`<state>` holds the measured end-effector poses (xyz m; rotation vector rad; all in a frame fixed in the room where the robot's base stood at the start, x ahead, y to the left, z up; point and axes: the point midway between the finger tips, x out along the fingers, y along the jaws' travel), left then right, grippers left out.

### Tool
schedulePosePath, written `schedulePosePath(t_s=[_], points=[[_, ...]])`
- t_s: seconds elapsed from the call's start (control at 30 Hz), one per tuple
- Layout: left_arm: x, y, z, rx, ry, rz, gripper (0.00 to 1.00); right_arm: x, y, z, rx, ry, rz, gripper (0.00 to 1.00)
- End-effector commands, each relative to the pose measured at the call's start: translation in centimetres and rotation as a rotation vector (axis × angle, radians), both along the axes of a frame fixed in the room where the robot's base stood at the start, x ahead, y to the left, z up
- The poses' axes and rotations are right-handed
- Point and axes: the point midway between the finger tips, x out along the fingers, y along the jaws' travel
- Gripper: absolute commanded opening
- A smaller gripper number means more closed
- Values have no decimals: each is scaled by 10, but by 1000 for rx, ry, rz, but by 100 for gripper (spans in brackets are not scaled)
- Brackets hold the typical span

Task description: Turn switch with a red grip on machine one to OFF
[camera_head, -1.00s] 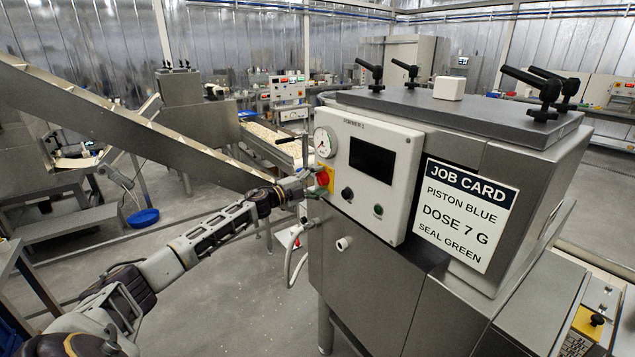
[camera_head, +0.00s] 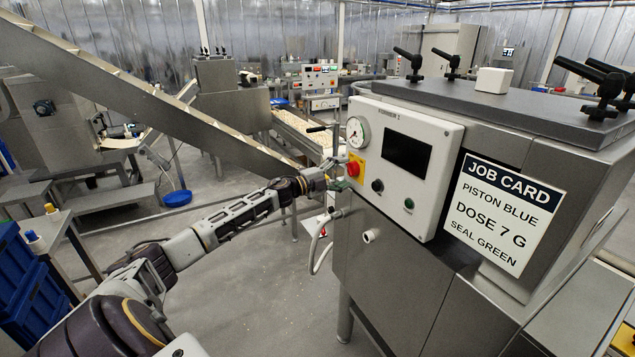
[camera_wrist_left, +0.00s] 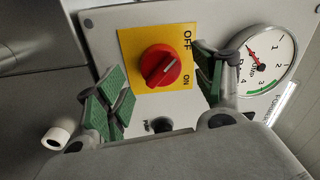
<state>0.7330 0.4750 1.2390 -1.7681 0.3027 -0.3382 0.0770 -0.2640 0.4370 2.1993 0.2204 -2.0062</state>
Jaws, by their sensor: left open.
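The switch is a round red grip (camera_head: 353,169) on a yellow plate at the left edge of the white control panel (camera_head: 447,170), which is labelled "FORMER 1". In the left wrist view the red grip (camera_wrist_left: 165,66) shows a pale line running diagonally across it. Its yellow plate (camera_wrist_left: 130,42) carries the words OFF and ON along the right side. My left gripper (camera_head: 337,178) is close to the switch. In the wrist view its green-padded fingers (camera_wrist_left: 161,78) are spread on either side of the grip, with gaps between. My right gripper is out of view.
A pressure gauge (camera_head: 357,132) sits just above the switch, and a black knob (camera_head: 377,186) and a green button (camera_head: 409,204) lie to its right. A dark screen (camera_head: 407,152) is on the panel. An inclined conveyor (camera_head: 150,110) rises behind my left arm.

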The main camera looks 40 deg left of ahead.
Motion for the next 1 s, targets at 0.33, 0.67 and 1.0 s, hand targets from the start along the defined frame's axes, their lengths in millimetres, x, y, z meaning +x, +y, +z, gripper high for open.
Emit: schedulePosePath(t_s=[0.33, 0.67, 1.0], points=[[-17, 7, -3, 1, 2, 1, 68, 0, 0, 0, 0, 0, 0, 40], [-31, 13, -4, 0, 2, 0, 68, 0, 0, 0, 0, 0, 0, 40], [-46, 19, -5, -1, 3, -1, 68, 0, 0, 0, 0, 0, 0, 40]])
